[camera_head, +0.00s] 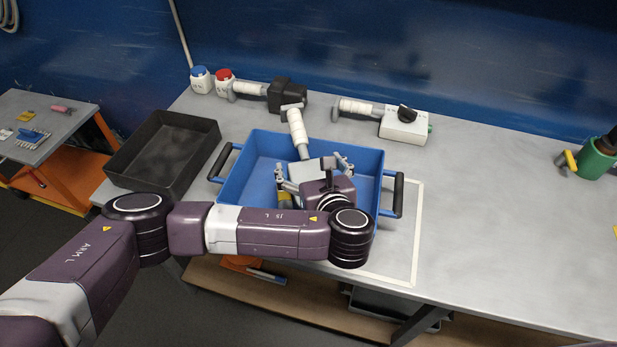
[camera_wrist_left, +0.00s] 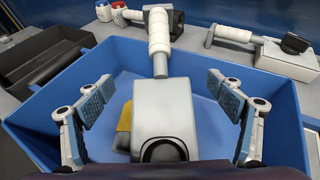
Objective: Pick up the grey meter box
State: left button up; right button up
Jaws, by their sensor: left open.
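The grey meter box (camera_head: 303,171) is in the blue tray, its white-wrapped handle (camera_head: 298,132) extending toward the tray's back edge. My left gripper (camera_head: 314,166) is over the tray and partly hides the box. In the left wrist view the grey box (camera_wrist_left: 163,105) shows between my two fingers, with a dark round part at its near end. My left gripper is open, with a finger on each side of the box and visible gaps to both. My right gripper is not in view.
The blue tray (camera_head: 236,178) has black side handles. A yellow item (camera_wrist_left: 124,127) lies beside the grey box. An empty black bin (camera_head: 165,150) stands left. A black box (camera_head: 287,95) and a white box with a knob (camera_head: 404,126) stand behind.

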aim_at(306, 158)
pick_arm(q)
jog(key=x, duration=0.4)
jog(key=shift+f+p, duration=0.25)
jog(key=shift+p, duration=0.05)
jog(key=shift+w+f, duration=0.15)
jog(key=shift+w, duration=0.2)
jog(key=shift+w+a, duration=0.1)
jog(key=c, duration=1.5)
jog(key=shift+c, duration=0.5)
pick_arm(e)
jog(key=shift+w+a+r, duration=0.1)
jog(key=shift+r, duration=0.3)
